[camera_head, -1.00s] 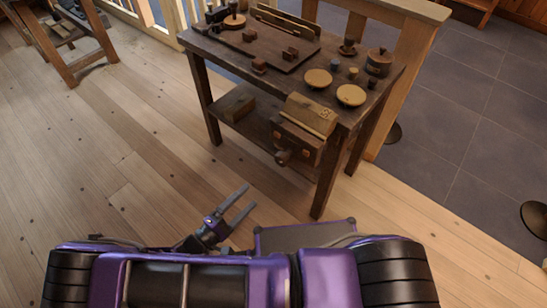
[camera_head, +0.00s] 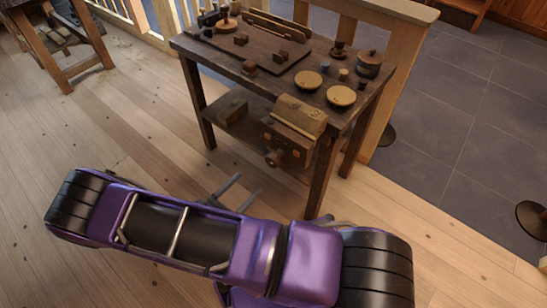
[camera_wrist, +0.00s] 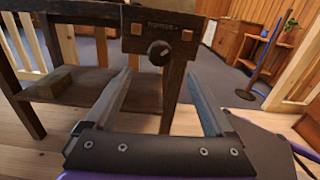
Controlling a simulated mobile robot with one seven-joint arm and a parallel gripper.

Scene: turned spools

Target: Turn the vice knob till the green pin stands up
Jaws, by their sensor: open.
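The wooden vice (camera_head: 292,140) is fixed to the front right of the workbench. Its dark round knob (camera_head: 274,158) faces out from the lower front. No green pin can be made out in either view. My gripper (camera_head: 249,184) is open and empty, in front of and below the knob. In the wrist view its two fingers (camera_wrist: 159,72) point toward the vice, the knob between and beyond their tips, untouched.
The workbench (camera_head: 222,62) carries two round yellowish dishes (camera_head: 308,80), a lidded pot (camera_head: 369,64) and several small wooden pieces. A wooden block (camera_head: 232,110) lies on its lower shelf. Floor in front is clear.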

